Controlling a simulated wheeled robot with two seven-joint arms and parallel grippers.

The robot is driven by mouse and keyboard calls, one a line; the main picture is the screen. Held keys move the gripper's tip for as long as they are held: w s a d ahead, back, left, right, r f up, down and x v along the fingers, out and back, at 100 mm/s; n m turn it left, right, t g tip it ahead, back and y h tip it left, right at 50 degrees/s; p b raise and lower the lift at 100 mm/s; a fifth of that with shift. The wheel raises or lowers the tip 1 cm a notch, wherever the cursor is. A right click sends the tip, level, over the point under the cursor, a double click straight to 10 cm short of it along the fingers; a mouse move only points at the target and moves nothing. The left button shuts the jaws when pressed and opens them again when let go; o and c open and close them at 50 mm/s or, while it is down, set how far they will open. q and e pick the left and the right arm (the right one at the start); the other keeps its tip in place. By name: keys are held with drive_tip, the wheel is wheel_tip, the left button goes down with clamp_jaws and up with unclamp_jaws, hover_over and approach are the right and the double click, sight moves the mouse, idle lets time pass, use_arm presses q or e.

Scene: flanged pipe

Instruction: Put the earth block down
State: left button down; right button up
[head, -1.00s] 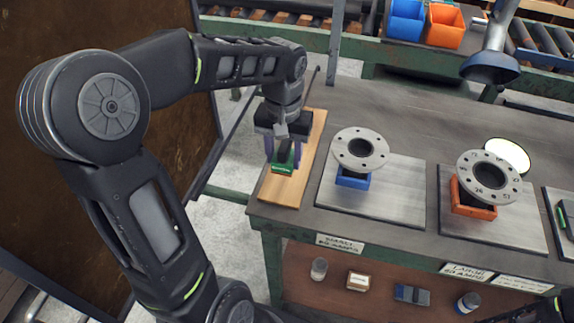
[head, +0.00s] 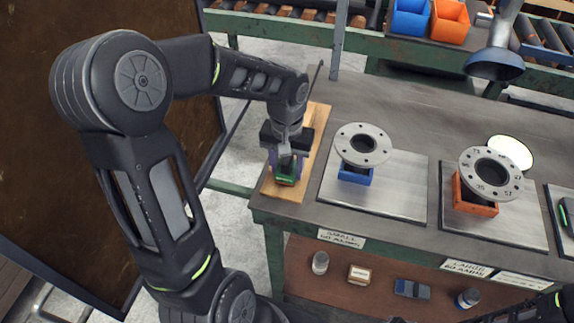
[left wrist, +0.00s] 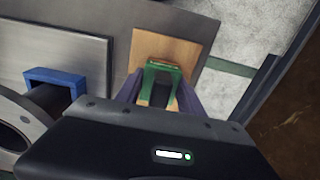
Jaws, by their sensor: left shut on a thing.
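The earth block (head: 286,178) is a small green and dark piece between the fingers of my left gripper (head: 286,165). My left gripper is shut on it, above the near part of a wooden board (head: 317,125) at the table's left end. In the left wrist view the green block (left wrist: 163,71) shows between the two purple-grey fingers (left wrist: 160,95), with the wooden board (left wrist: 185,48) behind it. The fingers and wrist hide part of the block. I cannot tell whether its underside touches the board. My right gripper is not in view.
Right of the board, a flanged pipe (head: 363,145) stands in a blue holder (head: 355,174) on a metal plate (head: 400,190). A second flange (head: 491,173) stands in an orange holder (head: 474,200) farther right. Small items lie on the shelf (head: 335,290) below.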

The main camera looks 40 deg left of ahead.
sight(287, 159)
use_arm(q)
drive_tip(key=c, duration=1.2)
unclamp_jaws()
drive_tip(key=shift+f, duration=0.15)
drive_tip(key=o, duration=0.5)
wheel_tip(287, 159, up, 12)
drive_tip(key=shift+r+b, duration=0.2)
drive_tip(key=shift+b, duration=0.1)
